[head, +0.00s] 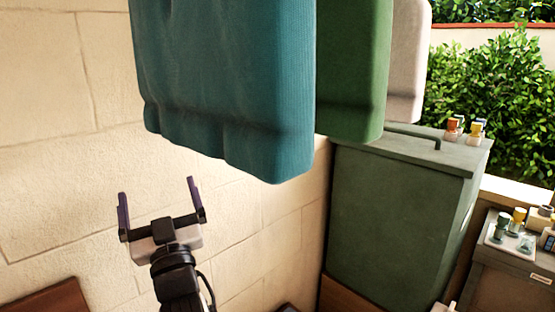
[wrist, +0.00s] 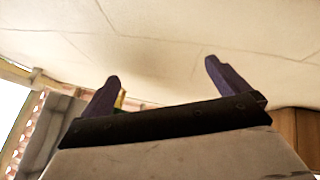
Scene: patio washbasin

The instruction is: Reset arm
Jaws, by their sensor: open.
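My gripper (head: 158,196) is at the lower left of the head view, raised in front of the pale block wall. Its two dark purple fingers are wide apart and nothing is between them. In the wrist view the open fingers (wrist: 165,85) also show, with the pale wall beyond them. The wrist and part of my arm show below the gripper in the head view.
A teal towel (head: 225,85), a green towel (head: 352,70) and a whitish towel (head: 408,60) hang above and right of my gripper. A green cabinet (head: 395,220) stands at the right, with small bottles (head: 453,129) on top. A tray (head: 500,240) of items sits far right. The pale wall (head: 60,170) is close behind.

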